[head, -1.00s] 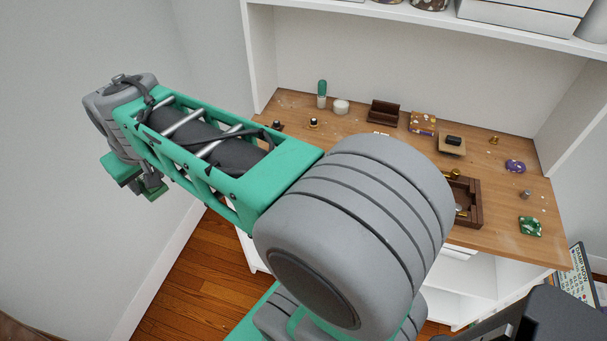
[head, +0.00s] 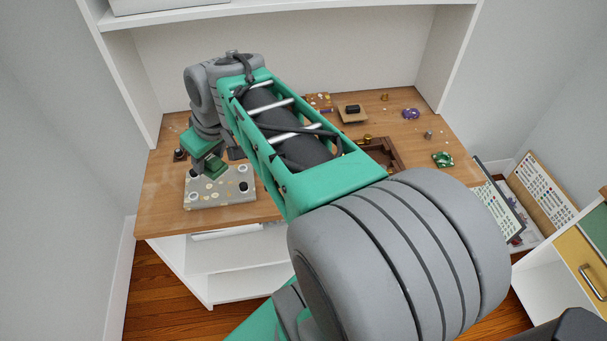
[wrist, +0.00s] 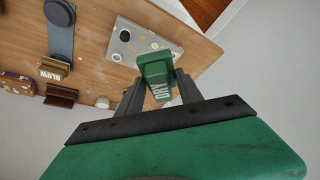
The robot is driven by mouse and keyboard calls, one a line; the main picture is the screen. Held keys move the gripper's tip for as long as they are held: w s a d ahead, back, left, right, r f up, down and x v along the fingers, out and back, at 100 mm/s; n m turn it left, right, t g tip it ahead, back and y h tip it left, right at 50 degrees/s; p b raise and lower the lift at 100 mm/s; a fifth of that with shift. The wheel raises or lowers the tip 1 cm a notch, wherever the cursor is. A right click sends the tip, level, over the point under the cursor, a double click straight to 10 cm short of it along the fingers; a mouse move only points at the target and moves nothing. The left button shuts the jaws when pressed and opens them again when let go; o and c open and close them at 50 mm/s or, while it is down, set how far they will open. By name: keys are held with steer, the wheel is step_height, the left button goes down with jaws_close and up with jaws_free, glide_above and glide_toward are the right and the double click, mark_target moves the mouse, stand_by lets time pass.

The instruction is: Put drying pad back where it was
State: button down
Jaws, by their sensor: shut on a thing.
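The drying pad, a green block marked "DRY" (wrist: 158,80), is between the jaws of my gripper (wrist: 160,92) in the wrist view. In the head view it shows as a dark green piece (head: 215,168) under my wrist at the left of the wooden desk. My gripper (head: 212,160) is shut on it. The pad appears in front of a pale speckled slab (head: 232,200) at the desk's front left. I cannot tell its height above the slab or whether they touch. My arm hides the middle of the desk.
The slab, also in the wrist view (wrist: 118,52), carries several round pieces. A block marked "SLOW" (wrist: 54,70) and a brown holder (wrist: 62,96) stand nearby. A brown tray (head: 392,158), purple piece (head: 411,114) and green dish (head: 443,159) are on the right. Bare wood shows at the right front.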

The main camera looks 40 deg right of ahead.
steer(key=s+d+f+n+y+b, duration=0.25)
steer(key=s+d+n, duration=0.25)
steer(key=s+d, duration=0.75)
steer(key=shift+g+h, duration=0.25)
steer(key=shift+g, duration=0.15)
steer(key=w+d+f, duration=0.2)
steer(key=d+f, duration=0.1)
steer(key=w+d+f, duration=0.2)
steer(key=f, duration=0.1)
steer(key=w+d+f+p, duration=0.1)
steer(key=w+d+f, duration=0.2)
steer(key=shift+d+f, duration=0.15)
steer(key=shift+d, duration=0.15)
steer(key=shift+w+d+f, duration=0.1)
steer(key=shift+w+f, duration=0.05)
steer(key=shift+f, duration=1.65)
steer(key=c, duration=0.8)
jaws_free()
steer(key=shift+o, duration=0.2)
